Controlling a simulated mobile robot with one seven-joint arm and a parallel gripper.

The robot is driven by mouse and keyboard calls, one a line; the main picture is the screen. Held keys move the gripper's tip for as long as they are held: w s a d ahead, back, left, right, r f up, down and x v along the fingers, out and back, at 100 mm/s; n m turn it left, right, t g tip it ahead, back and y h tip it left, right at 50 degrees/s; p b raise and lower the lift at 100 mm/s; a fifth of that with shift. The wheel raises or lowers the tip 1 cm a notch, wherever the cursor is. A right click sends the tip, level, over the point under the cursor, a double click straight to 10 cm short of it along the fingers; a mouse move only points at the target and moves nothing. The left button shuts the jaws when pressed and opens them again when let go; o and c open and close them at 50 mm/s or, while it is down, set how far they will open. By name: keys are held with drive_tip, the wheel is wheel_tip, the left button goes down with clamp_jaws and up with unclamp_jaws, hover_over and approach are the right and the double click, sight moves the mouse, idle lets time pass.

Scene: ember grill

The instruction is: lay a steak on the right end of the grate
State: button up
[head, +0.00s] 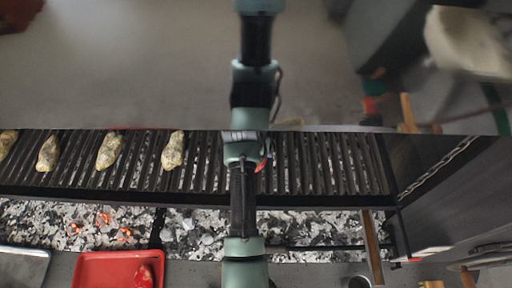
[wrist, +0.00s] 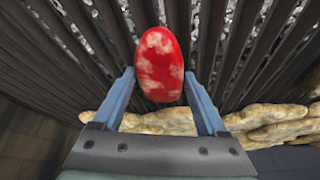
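A red steak with pale marbling (wrist: 159,63) sits between the two blue-grey fingers of my gripper (wrist: 159,72) in the wrist view, and both fingertips meet its sides. The dark barred grate (wrist: 262,40) lies beyond it. In the head view the grate (head: 325,170) runs across the middle, and a bit of red steak (head: 262,163) shows beside my arm, right of the grate's middle. My arm hides most of the gripper there. Another red steak (head: 147,275) lies on a red tray (head: 105,262) at the bottom left.
Coals (head: 195,232) glow below. A metal tray (head: 22,265) stands bottom left. A wooden handle (head: 371,245) stands before the grate's right end, near a chain (head: 437,167).

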drive_tip(key=o, duration=0.4)
drive_tip(key=shift+c, duration=0.2)
drive_tip(key=shift+r, duration=0.1)
drive_tip(key=shift+s+r, duration=0.15)
drive_tip(key=shift+r, duration=0.4)
drive_tip(key=b+v, duration=0.2)
drive_tip(key=v, duration=0.9)
drive_tip(key=shift+f, duration=0.1)
